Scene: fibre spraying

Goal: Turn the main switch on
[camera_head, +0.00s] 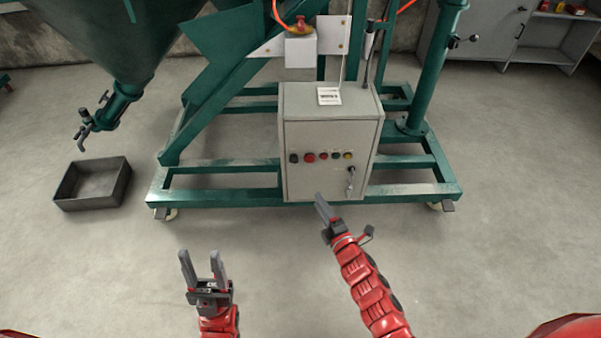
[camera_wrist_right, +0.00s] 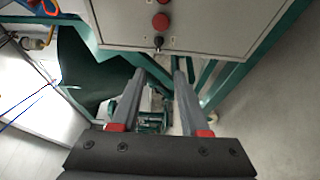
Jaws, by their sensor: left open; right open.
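The grey control box (camera_head: 333,137) stands on the green frame and carries a row of controls on its front. At the left end of the row is a black rotary switch (camera_head: 294,158), with a red button (camera_head: 309,157) beside it. In the right wrist view the black switch (camera_wrist_right: 158,42) shows ahead of the fingers, below red buttons (camera_wrist_right: 161,21). Which control is the main switch is not labelled legibly. My right gripper (camera_head: 321,204) is open and empty in front of the box's lower edge, apart from the switch. My left gripper (camera_head: 200,256) is open and empty over the floor.
The green frame (camera_head: 225,199) runs around the box on both sides. A key or latch (camera_head: 350,182) sticks out at the box's lower right. A dark metal tray (camera_head: 93,184) lies on the floor at left. The floor in front is clear.

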